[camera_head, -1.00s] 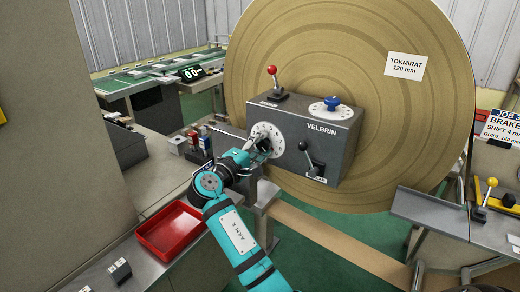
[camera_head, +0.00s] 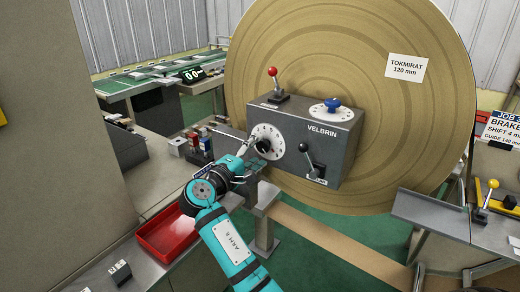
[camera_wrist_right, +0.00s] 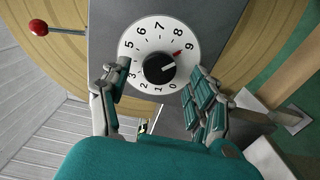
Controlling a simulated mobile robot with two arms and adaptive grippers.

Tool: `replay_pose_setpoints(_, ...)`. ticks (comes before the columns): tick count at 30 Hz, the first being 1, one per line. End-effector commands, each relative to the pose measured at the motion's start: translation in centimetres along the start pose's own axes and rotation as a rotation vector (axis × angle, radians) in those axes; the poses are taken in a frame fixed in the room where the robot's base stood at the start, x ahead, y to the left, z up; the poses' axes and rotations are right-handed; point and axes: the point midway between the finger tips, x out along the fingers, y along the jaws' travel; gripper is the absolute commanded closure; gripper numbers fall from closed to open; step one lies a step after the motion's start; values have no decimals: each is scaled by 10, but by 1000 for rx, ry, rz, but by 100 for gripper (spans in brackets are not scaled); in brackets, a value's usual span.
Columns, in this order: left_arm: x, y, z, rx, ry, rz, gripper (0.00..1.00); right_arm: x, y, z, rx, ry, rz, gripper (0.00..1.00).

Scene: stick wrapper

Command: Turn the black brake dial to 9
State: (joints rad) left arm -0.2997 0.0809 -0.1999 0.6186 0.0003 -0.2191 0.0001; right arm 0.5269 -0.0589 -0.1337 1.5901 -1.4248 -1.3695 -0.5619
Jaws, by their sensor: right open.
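The black brake dial (camera_head: 263,146) is a round knob on a white numbered plate (camera_head: 276,135), on the left face of the grey VELBRIN box. In the right wrist view the black dial (camera_wrist_right: 159,68) carries a white pointer line. The line points right and slightly up, between 0 and 9, a little below the red mark (camera_wrist_right: 177,53) beside the 9. My right gripper (camera_head: 254,160) is just in front of the dial, below left of it. In the wrist view its fingers (camera_wrist_right: 154,82) are spread on either side of the dial, apart from the knob. My left gripper is out of view.
The grey box (camera_head: 330,135) also has a red-knobbed lever (camera_head: 272,74), a blue knob (camera_head: 332,102) and a black-handled lever (camera_head: 309,155). A large brown roll (camera_head: 400,130) stands behind it. A red tray (camera_head: 168,234) lies on the bench below left.

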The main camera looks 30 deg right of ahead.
Motion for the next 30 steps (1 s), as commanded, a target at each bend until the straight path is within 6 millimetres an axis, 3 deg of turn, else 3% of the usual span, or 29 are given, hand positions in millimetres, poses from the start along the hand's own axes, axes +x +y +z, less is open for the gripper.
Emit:
replay_pose_setpoints(6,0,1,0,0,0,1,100,-37,-1,-1,-1,2,-2,38)
replay_pose_setpoints(10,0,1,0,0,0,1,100,-48,-1,0,-1,0,-2,38)
replay_pose_setpoints(26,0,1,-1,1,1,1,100,-51,-1,0,-1,0,-1,38)
replay_pose_setpoints(30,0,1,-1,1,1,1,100,-50,-18,6,12,11,-42,38)
